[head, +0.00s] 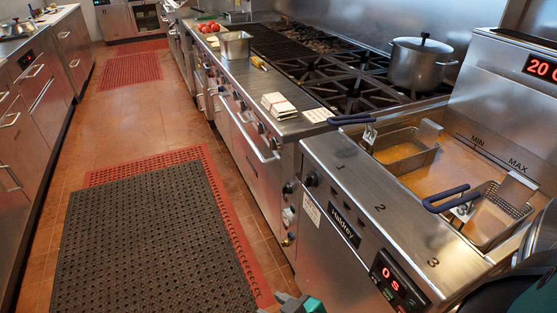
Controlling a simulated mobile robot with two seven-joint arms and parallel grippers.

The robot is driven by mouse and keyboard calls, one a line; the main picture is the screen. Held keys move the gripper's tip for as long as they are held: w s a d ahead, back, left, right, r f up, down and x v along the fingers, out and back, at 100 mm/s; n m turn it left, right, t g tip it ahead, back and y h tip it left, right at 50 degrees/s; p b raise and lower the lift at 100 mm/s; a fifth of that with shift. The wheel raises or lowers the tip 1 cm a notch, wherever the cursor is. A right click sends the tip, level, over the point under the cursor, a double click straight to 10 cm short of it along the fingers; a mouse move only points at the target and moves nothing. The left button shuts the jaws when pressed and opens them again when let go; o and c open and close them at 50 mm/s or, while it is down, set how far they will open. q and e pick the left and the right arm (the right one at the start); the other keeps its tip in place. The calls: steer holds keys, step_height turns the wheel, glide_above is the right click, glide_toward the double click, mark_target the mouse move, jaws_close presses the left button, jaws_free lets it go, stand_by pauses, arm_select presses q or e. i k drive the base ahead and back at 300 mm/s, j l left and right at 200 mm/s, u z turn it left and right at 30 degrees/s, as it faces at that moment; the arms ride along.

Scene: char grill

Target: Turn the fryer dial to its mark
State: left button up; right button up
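The steel fryer (325,255) stands at the right, with the numbers 1, 2 and 3 on its top ledge. A small black knob (311,178) on its front, near the left corner, looks like the dial; its mark is too small to make out. A grey and teal piece of one of my grippers (290,302) shows at the bottom edge, below and apart from the knob. It seems to be my left one; its fingers are mostly cut off. A dark and teal part of my arm is at the lower right corner. My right gripper is not visible.
Two fry baskets with blue handles (350,119) (446,198) sit in the oil. A red display (390,278) reads 0 s. A pot (418,65) stands on the range beyond. Dark and red mats (155,245) cover the open aisle floor.

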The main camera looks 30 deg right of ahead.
mark_target(311, 180)
steer(key=i, duration=2.8)
steer(key=i+z, duration=0.1)
steer(key=z, duration=0.3)
steer(key=i+z, duration=0.15)
steer(key=z, duration=0.25)
steer(key=i+j+z, duration=0.1)
steer(key=z, duration=3.05)
